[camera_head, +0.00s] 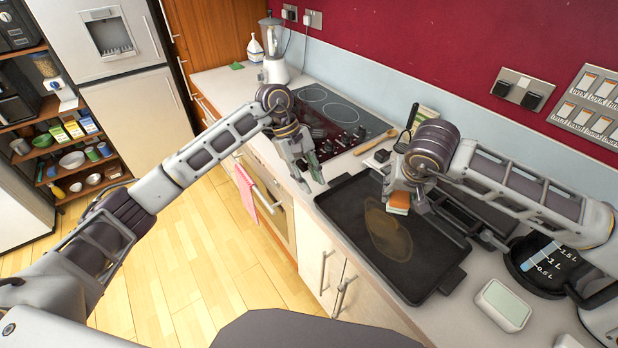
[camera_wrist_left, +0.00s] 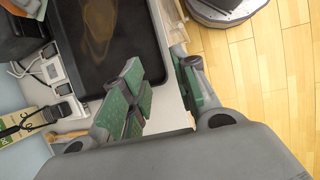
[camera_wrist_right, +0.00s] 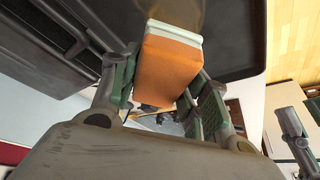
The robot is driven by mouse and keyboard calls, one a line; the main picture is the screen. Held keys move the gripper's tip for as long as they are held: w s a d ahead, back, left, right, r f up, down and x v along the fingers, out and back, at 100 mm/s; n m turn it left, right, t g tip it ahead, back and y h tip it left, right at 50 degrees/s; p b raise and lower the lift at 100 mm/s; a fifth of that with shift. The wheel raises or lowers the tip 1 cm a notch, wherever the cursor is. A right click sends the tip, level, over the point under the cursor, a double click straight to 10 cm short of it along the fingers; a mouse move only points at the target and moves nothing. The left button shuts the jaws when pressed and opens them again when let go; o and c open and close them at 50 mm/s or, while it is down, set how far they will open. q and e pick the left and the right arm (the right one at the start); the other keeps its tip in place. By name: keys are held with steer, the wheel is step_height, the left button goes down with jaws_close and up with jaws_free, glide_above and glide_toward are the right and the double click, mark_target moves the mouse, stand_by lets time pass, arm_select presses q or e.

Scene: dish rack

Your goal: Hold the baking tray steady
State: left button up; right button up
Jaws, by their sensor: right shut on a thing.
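The black baking tray (camera_head: 350,215) lies flat on the white counter, with a brown stain (camera_head: 388,230) on it. It also shows in the left wrist view (camera_wrist_left: 78,70). My left gripper (camera_head: 312,180) is open and empty beside the tray's far left corner. The left wrist view shows its green-padded fingers apart near the tray's edge and the counter edge. My right gripper (camera_head: 400,198) is shut on an orange and white sponge (camera_wrist_right: 168,70) over the tray. I cannot tell whether the sponge touches the tray.
A black hob (camera_head: 335,115) and a wooden spoon (camera_head: 375,142) lie beyond the tray. A measuring jug (camera_head: 545,265) and a pale green-lidded box (camera_head: 503,304) stand right of it. A pink towel (camera_head: 246,190) hangs on the oven front. Open floor lies left.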

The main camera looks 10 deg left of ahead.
mark_target(324, 212)
arm_select(q)
steer(key=shift+x, duration=5.95)
steer(key=shift+c, duration=0.3)
jaws_close()
